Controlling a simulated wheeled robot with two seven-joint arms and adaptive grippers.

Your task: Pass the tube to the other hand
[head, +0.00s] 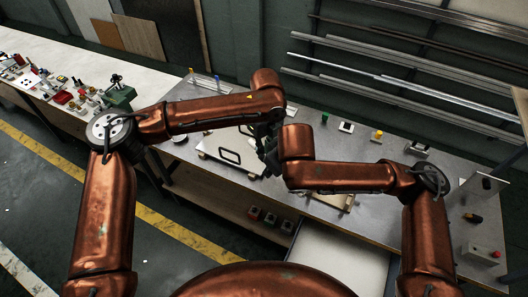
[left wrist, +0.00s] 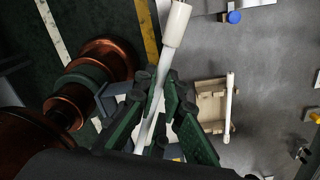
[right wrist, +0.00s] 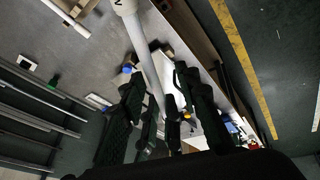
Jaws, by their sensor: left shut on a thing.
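The tube is a thin white rod with a thicker white end; in the left wrist view the tube (left wrist: 172,50) runs between the fingers of my left gripper (left wrist: 168,82), which is shut on it. In the right wrist view the tube (right wrist: 147,62) passes across the gap between the fingers of my right gripper (right wrist: 155,80), which stand apart. I cannot tell whether they touch it. In the head view my left gripper (head: 268,138) is close to the right arm's end, above the grey table; the tube is hardly visible there and the right gripper is mostly hidden.
A tan rack (left wrist: 210,92) with another white rod (left wrist: 228,105) lies on the grey table (head: 385,215). Small blocks and devices stand along the table's back and right. Metal rails (head: 400,80) line the wall.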

